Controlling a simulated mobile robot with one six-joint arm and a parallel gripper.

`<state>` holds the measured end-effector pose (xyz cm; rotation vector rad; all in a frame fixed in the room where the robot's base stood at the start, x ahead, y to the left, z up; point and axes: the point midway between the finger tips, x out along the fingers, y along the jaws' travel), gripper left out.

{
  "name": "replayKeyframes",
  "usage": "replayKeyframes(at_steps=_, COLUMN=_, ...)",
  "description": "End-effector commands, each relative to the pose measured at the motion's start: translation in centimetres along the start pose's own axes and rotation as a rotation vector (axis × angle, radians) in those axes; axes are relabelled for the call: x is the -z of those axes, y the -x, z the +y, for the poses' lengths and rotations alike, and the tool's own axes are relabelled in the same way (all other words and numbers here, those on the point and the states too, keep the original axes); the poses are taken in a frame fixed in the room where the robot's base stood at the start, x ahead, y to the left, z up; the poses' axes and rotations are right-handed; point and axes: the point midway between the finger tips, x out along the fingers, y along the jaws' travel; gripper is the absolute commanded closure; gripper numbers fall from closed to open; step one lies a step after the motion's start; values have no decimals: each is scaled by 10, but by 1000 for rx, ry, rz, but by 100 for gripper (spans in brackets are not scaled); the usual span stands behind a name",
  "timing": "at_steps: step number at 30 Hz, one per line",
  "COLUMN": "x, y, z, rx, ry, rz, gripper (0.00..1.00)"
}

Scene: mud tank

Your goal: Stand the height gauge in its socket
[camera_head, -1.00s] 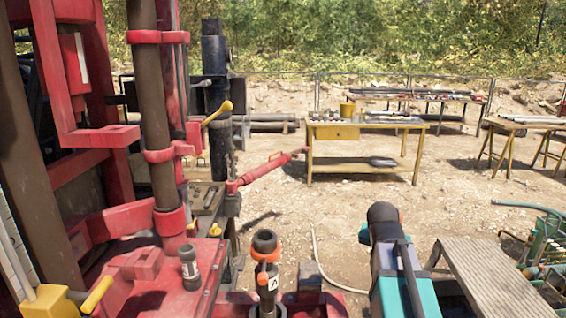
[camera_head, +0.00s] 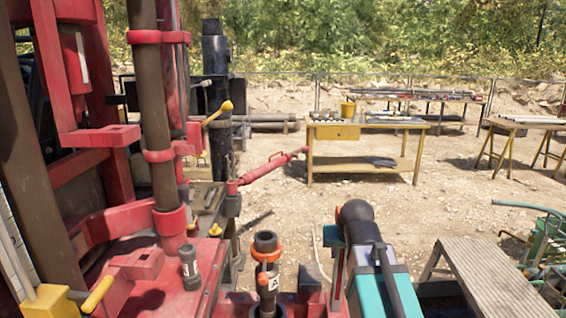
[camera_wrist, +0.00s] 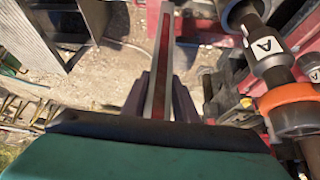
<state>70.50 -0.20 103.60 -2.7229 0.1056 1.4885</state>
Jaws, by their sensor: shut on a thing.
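The height gauge is a long, flat, pale bar with a dark red stripe. In the wrist view the gauge (camera_wrist: 163,60) runs up the picture from between the fingers of my gripper (camera_wrist: 160,97), which is shut on it. In the head view my gripper is partly hidden by my teal and black wrist. A thin strip of the gauge (camera_head: 338,270) shows to the left of the wrist, roughly upright. Its lower end is out of view or hidden. I cannot make out the socket with certainty in either view.
A black cylinder with an orange ring and an "A" label (camera_head: 267,262) stands just left of the gauge; it also shows in the wrist view (camera_wrist: 268,47). A red rig deck (camera_head: 165,290) lies further left. A grey metal step (camera_head: 485,275) stands at the right.

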Motion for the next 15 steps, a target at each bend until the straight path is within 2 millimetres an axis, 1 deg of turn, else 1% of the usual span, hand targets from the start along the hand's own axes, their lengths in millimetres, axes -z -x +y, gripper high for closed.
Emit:
replayKeyframes(at_steps=6, x=-1, y=0, z=-1, rx=37, ry=57, rz=3, gripper=100)
replayKeyframes(at_steps=15, x=0, y=0, z=-2, rx=42, ry=66, rz=3, gripper=100)
